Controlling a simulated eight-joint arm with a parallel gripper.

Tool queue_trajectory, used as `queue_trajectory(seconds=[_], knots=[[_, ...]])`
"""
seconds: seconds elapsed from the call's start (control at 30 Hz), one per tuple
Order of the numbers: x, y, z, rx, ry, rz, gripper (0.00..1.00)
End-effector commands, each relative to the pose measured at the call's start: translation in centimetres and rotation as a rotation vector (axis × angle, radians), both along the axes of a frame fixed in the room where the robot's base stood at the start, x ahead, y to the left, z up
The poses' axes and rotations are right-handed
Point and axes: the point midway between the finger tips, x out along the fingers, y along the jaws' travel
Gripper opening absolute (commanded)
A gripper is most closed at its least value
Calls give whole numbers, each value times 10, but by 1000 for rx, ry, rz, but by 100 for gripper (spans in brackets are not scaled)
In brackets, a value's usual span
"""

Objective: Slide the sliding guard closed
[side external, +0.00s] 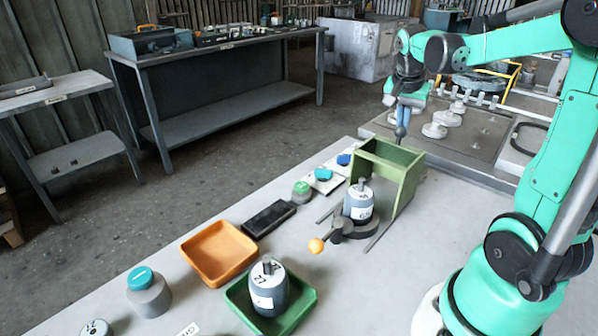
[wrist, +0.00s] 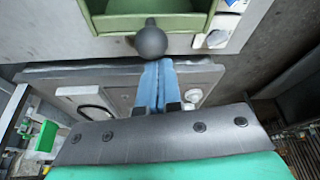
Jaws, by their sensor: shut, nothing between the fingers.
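The sliding guard (side external: 405,180) is a green, open box-like cover. It stands at the back ends of two dark rails (side external: 378,236), just behind a grey cylinder (side external: 358,203) on a dark round base. Its front and underside are open toward the cylinder. A dark round knob (wrist: 151,40) is on the guard's far side; the guard's green edge (wrist: 115,23) shows above it in the wrist view. My gripper (wrist: 157,63) has its blue fingers shut together and empty, with the tips right by the knob. I cannot tell whether they touch it. In the side view my gripper (side external: 402,118) points down behind the guard.
An orange tray (side external: 219,253), a green tray (side external: 236,297) with a grey weight (side external: 270,289), and a black block (side external: 268,218) lie nearer and left. A metal-topped bench (side external: 480,135) stands behind.

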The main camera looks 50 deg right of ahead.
Motion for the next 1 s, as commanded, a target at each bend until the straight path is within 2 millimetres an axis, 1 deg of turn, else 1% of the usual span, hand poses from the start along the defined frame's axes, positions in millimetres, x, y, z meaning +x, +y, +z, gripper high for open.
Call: queue_trajectory(seconds=[0.07, 0.3, 0.43, 0.5, 0.6, 0.9, 1.0], knots=[[1, 13, 0, 1, 0, 5, 0], [1, 75, 0, 1, 1, 10, 0], [1, 97, 0, 1, 1, 7, 0], [0, 103, 0, 1, 1, 4, 0], [0, 105, 0, 1, 1, 1, 0], [0, 106, 0, 7, 2, 1, 0], [1, 100, 1, 7, 2, -1, 0]])
